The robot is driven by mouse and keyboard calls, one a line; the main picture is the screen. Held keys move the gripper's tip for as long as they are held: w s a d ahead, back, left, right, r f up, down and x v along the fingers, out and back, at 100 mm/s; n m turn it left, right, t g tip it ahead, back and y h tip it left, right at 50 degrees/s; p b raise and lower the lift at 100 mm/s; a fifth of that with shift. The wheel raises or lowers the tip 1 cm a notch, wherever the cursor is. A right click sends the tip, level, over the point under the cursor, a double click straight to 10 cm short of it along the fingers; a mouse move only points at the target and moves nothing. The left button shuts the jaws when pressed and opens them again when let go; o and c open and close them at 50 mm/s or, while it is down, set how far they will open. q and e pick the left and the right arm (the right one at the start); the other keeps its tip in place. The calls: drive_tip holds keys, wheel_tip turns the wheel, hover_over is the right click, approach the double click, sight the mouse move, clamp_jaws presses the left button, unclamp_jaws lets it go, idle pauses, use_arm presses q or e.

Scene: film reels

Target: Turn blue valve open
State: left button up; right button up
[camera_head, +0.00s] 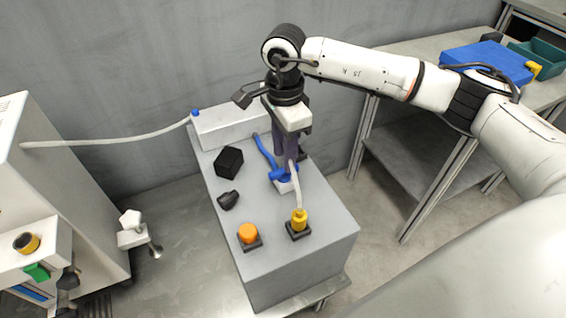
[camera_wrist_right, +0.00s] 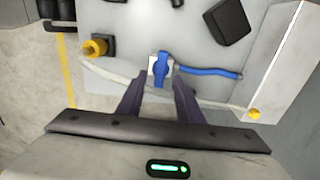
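The blue valve (camera_head: 284,175) sits on a small white base on top of the grey cabinet (camera_head: 325,215). A blue tube or lever runs from it toward the white block at the back. In the right wrist view the valve (camera_wrist_right: 161,66) lies just beyond and between the fingertips. My right gripper (camera_head: 288,158) points down over the valve and partly hides it in the head view. In the wrist view its purple fingers (camera_wrist_right: 158,88) are spread, with nothing between their tips. I cannot tell whether they touch the valve. My left gripper is not in view.
A pale hose runs from the yellow fitting (camera_head: 299,220) past the valve and fingers. An orange button (camera_head: 248,232), black box (camera_head: 229,162) and dark knob (camera_head: 228,200) stand on the cabinet. A white machine (camera_head: 60,170) is left; a workbench (camera_head: 410,50) is right.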

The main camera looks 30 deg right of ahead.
sight(284, 174)
wheel_tip(284, 174, down, 3)
drive_tip(key=shift+r, duration=0.15)
drive_tip(key=shift+f, duration=0.65)
clamp_jaws()
